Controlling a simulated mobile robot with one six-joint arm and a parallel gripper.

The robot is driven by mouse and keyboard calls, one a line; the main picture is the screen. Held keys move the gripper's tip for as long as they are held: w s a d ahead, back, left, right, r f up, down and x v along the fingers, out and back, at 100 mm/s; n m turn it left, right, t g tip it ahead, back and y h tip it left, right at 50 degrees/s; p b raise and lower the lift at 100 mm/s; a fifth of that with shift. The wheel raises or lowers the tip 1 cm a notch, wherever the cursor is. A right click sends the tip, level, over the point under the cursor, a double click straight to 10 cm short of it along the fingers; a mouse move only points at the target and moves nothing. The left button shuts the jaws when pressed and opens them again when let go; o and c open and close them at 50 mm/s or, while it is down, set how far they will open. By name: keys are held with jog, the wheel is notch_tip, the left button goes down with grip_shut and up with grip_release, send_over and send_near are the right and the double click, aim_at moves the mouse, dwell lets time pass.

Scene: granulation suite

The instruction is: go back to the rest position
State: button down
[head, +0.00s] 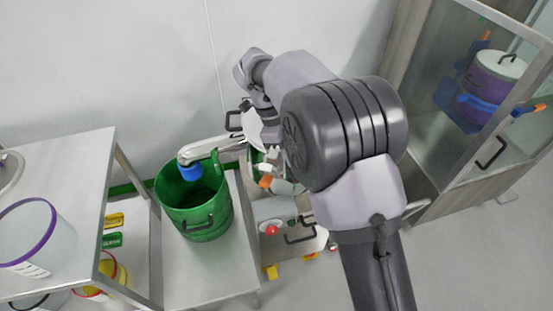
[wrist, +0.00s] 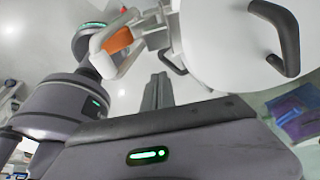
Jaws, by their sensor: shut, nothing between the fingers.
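My gripper (wrist: 158,80) shows in the wrist view as two dark fingers close together, shut and empty. In the head view my arm bends over at the top centre, and its wrist end comes down near a machine with a white top. The fingers cannot be made out there. In the wrist view, a large white rounded body with black handles (wrist: 278,35) fills the upper right beyond the fingers. An orange-and-white clamp-like part (wrist: 118,42) is just up and left of the fingertips. Whether anything touches the fingers cannot be told.
A green bucket (head: 196,208) stands on a grey stand left of the arm, under a metal spout with a blue end (head: 191,170). A steel table (head: 75,165) holds a purple-rimmed tub (head: 36,237) at left. A glass-doored cabinet (head: 440,100) with a purple container (head: 494,78) is at right.

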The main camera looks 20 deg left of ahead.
jog(key=d+p+v, duration=0.1)
jog(key=p+v, duration=0.4)
jog(key=v, duration=0.5)
jog(key=s+d+r+n+t+y+b, duration=0.1)
jog(key=s+d+r+n+y, duration=0.3)
jog(key=d+r, duration=0.7)
jog(key=s+d+f+n+t+y+b, duration=0.1)
jog(key=s+d+n, duration=0.4)
jog(key=s, duration=0.5)
jog(key=s+d+f+n+t, duration=0.2)
jog(key=s+d+n+t, duration=0.2)
jog(key=s+d, duration=0.3)
jog(key=s+n, duration=0.1)
jog(key=s, duration=0.1)
jog(key=shift+s+f+y+b, duration=0.25)
jog(key=shift+s+y+b, duration=0.1)
jog(key=shift+s+y, duration=0.05)
